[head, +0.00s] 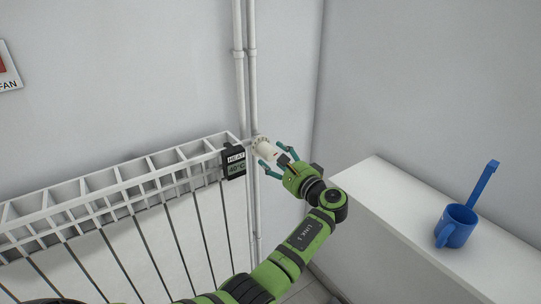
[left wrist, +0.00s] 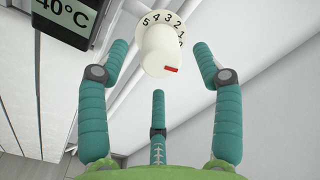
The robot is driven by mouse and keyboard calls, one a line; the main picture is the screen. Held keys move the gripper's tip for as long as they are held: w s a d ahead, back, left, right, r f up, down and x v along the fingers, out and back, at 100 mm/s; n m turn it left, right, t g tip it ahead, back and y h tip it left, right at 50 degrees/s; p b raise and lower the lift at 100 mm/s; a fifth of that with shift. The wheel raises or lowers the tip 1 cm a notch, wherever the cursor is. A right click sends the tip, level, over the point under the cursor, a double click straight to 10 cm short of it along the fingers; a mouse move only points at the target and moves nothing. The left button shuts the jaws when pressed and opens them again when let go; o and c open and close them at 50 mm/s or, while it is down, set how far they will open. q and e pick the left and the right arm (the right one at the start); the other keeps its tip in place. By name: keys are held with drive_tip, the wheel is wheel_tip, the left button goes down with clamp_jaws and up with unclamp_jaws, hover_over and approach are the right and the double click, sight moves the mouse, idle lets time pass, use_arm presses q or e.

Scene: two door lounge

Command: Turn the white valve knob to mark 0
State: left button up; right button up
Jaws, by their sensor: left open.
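The white valve knob (head: 264,148) sits at the right end of the radiator, by the vertical pipes. In the left wrist view the knob (left wrist: 158,50) shows a red mark on its front edge and a ring of numbers from 5 down to 1 behind it; a 0 is not readable. My left gripper (head: 271,156) is open at the knob. In the left wrist view its two long teal fingers stand to the left and right of the knob, with gaps, and a third finger is below it. My right gripper is not in view.
A white radiator (head: 110,190) fills the left. White pipes (head: 252,90) run up the wall. At right, a white ledge (head: 375,185) carries a blue mug (head: 456,226) with a blue handled item.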

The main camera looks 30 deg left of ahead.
use_arm(q)
drive_tip(key=v, duration=0.8)
drive_tip(key=shift+d, duration=0.25)
drive_tip(key=shift+s, duration=0.15)
